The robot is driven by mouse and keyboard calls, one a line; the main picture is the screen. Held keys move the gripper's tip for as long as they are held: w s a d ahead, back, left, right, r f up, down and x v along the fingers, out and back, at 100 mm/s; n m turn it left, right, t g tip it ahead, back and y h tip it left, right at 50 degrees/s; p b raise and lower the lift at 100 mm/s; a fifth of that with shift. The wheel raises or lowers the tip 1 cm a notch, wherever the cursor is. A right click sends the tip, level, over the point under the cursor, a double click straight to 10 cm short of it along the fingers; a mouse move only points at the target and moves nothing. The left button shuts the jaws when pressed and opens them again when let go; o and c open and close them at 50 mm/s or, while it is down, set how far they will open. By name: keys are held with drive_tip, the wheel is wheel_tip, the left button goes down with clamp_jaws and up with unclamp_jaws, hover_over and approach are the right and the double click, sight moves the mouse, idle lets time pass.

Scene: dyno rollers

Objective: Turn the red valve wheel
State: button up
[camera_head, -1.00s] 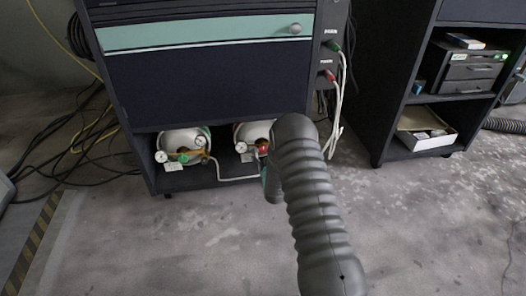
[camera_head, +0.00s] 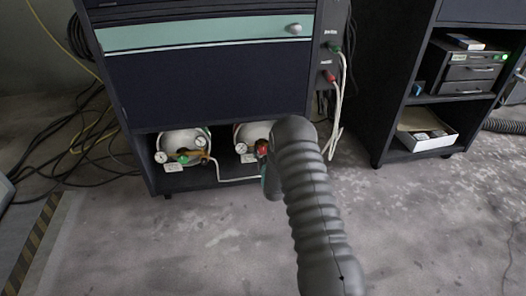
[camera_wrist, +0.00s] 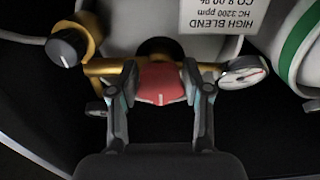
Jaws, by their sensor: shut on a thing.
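The red valve wheel (camera_wrist: 161,84) sits on the brass regulator of the right gas cylinder. It lies between the two fingers of my gripper (camera_wrist: 160,92), which are shut on it from both sides. A pale mark on the wheel points toward the gripper. In the head view the wheel (camera_head: 262,147) shows as a small red spot beside my arm's end.
In the wrist view, a black knob (camera_wrist: 66,47) is left of the wheel and a gauge (camera_wrist: 243,70) right. White cables (camera_head: 341,95) hang beside the cabinet.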

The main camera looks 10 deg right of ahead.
drive_tip(key=shift+n, duration=0.3)
drive_tip(key=n, duration=0.6)
drive_tip(key=shift+n, duration=0.3)
drive_tip(key=n, duration=0.6)
drive_tip(key=shift+n, duration=0.3)
drive_tip(key=o, duration=1.2)
drive_tip(key=shift+d, duration=0.1)
